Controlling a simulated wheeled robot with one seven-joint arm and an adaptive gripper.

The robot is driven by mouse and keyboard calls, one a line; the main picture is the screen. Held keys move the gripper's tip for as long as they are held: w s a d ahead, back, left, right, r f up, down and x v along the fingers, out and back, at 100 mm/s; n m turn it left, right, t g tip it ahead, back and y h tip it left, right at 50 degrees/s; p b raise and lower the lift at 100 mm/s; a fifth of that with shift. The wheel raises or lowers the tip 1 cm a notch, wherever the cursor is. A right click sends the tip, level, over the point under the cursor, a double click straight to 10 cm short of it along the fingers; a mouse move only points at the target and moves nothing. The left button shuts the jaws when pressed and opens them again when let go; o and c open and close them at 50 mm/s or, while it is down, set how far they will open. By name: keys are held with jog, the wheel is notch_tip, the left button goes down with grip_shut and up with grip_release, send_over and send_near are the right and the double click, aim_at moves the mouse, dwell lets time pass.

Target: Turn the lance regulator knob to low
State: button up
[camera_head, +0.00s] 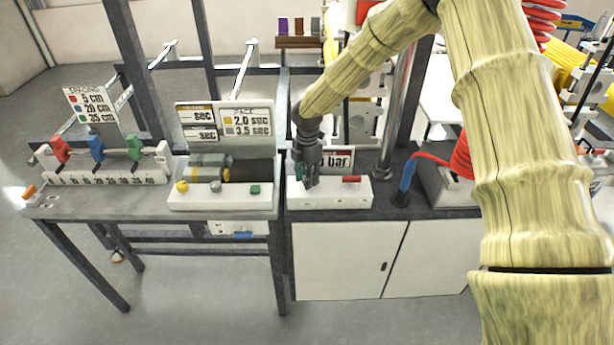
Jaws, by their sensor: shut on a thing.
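My gripper (308,182) reaches down over the white regulator block (335,197) on the right-hand bench. It is shut on a small teal part at the left of the block, which looks like the regulator knob (299,171). The fingers cover most of this part, so its pointer setting cannot be read. A sign (339,160) with red and the word "bar" stands behind the block, its left side hidden by my gripper. A red piece (352,179) sits on the block's right part.
A white box (220,199) with yellow, grey and green knobs stands left of my gripper. Further left is a ruler rail (105,177) with red, blue and green clamps. A blue-handled lance (407,177) with a red coiled hose (462,157) stands close on the right.

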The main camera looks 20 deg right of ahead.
jog(key=o, duration=1)
notch_tip(320, 180, up, 12)
dwell(0.5)
